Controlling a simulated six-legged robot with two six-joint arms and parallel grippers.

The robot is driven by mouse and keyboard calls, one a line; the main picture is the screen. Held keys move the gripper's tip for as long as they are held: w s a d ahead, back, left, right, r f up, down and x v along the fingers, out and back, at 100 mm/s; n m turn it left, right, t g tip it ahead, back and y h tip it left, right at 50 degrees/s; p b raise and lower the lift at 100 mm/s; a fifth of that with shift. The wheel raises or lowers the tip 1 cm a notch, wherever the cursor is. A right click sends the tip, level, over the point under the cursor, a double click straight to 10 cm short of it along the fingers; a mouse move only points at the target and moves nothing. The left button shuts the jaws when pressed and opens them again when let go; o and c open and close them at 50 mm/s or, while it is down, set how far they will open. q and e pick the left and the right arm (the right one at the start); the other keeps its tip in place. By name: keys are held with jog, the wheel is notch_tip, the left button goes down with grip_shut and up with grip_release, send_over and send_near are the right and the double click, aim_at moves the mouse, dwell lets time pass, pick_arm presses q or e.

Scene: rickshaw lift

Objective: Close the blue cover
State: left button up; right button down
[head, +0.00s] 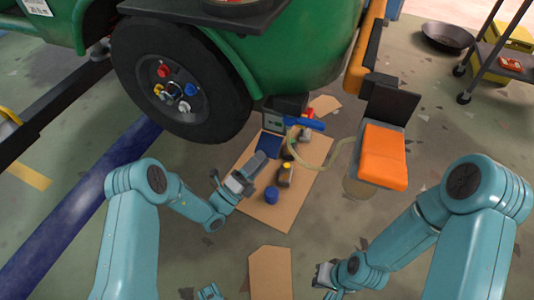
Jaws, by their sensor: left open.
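A dark blue flat panel (268,144), which looks like the blue cover, hangs or lies just below a small dark box (284,106) under the green rickshaw body. I cannot tell whether it is hinged to the box. My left gripper (250,172) is open and empty, just below and left of the panel, over the cardboard's left edge. I cannot tell how far above the cardboard it is. My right gripper (322,275) is low in the picture, far from the panel, and its jaws are not clear.
A cardboard sheet (305,180) carries a blue cap (271,194) and small bottles (286,173). A brighter blue piece (306,123) lies near the box. An orange-topped container (383,156) stands right, with a hose. The rickshaw wheel (180,80) is upper left.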

aim_at(268, 152)
pick_arm(q)
jog(key=x, duration=0.4)
jog(key=shift+b, duration=0.35)
jog(key=shift+r, duration=0.1)
grip_shut()
